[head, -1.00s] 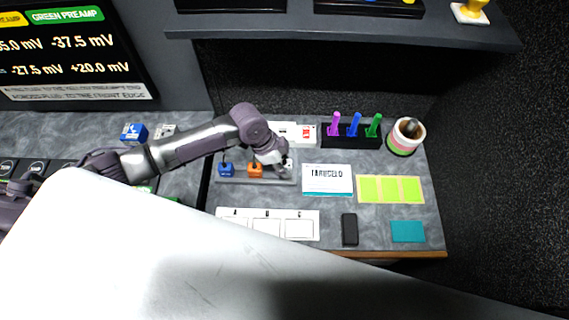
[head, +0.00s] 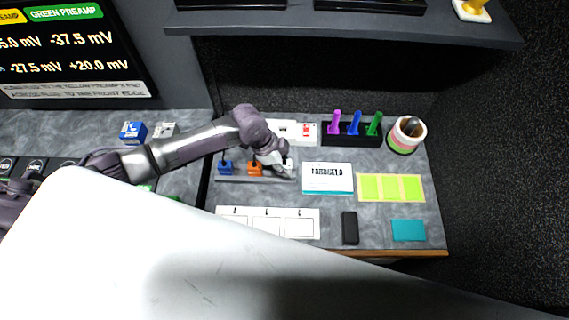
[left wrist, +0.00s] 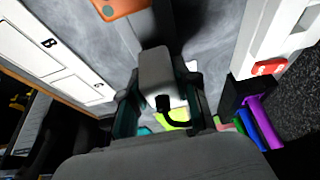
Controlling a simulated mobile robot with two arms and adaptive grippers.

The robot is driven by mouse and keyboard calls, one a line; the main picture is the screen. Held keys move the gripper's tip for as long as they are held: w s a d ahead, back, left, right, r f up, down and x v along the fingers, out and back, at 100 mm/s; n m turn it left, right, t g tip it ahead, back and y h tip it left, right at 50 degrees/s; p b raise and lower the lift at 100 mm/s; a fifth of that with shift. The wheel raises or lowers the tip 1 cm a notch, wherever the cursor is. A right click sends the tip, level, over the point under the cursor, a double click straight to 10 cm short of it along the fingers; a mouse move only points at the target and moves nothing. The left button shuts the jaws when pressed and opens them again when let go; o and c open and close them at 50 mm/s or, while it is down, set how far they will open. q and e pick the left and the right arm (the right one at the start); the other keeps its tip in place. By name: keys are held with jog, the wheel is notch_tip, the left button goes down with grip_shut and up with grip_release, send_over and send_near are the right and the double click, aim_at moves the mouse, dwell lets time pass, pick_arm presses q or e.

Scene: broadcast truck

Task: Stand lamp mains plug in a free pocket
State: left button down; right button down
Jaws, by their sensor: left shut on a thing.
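My left gripper (head: 275,160) is over the right end of a grey rack (head: 232,180) on the worktop. It is shut on a pale grey plug (left wrist: 156,72) with a black cord, seen between the fingers in the left wrist view. In the head view my gripper mostly hides this plug. I cannot tell whether it touches the rack. A blue plug (head: 225,168) and an orange plug (head: 255,168) stand in the rack to the left. The orange plug also shows at the top of the left wrist view (left wrist: 120,6). My right gripper is not in view.
A white power strip (head: 306,131) with a red switch lies behind. A black holder (head: 338,141) carries magenta, blue and green pieces. A white card (head: 328,179) lies right of the rack, and a white A-B-C board (head: 267,213) in front. A shelf overhangs the back.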

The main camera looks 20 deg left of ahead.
pick_arm(q)
jog(key=shift+f+b, duration=0.5)
jog(key=shift+f, duration=0.3)
jog(key=c, duration=0.8)
grip_release()
jog(key=shift+o, duration=0.2)
jog(key=v, duration=1.2)
jog(key=shift+s, duration=0.1)
